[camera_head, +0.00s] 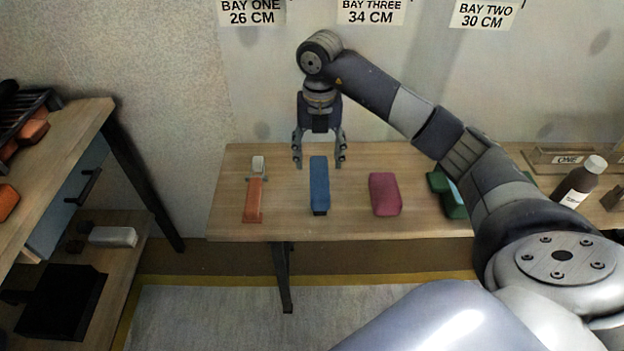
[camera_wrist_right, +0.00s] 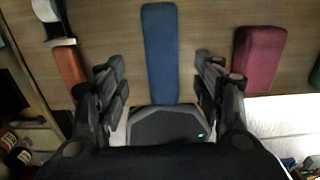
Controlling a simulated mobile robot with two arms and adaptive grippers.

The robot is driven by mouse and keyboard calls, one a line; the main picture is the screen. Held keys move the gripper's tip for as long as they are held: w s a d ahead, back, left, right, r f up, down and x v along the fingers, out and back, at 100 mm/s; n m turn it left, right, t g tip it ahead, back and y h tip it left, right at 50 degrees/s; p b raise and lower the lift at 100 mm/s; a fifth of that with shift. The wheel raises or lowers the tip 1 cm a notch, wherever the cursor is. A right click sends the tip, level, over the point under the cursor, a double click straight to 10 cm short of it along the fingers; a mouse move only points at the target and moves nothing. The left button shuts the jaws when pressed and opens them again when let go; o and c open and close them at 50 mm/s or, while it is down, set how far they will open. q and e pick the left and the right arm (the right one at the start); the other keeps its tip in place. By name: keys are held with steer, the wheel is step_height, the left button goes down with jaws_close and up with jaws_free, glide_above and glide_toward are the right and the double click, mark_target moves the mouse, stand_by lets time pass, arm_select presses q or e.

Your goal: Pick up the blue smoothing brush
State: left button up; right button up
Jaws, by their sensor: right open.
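The blue smoothing brush (camera_head: 319,186) is a long blue block lying on the wooden table, its length running from the wall toward the front edge. My right gripper (camera_head: 319,163) is open above the brush's far end, with one finger on each side. In the right wrist view the blue brush (camera_wrist_right: 161,55) lies between the two open fingers (camera_wrist_right: 160,80), apart from both. My left gripper is not in view.
An orange-handled tool (camera_head: 254,199) lies left of the brush and a maroon block (camera_head: 385,194) right of it. Green blocks (camera_head: 453,203) and a brown bottle (camera_head: 579,184) are farther right. A wooden shelf unit (camera_head: 60,150) stands at the left. Bay signs hang on the wall behind.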

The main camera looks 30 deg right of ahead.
mark_target(320, 176)
steer(key=f, duration=0.4)
steer(key=shift+s+b, duration=0.25)
steer(key=shift+b, duration=0.05)
steer(key=shift+f+b, duration=0.6)
steer(key=shift+f, duration=2.15)
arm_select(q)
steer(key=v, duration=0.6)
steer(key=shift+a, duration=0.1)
arm_select(e)
steer(key=shift+s, duration=0.1)
steer(key=c, duration=1.4)
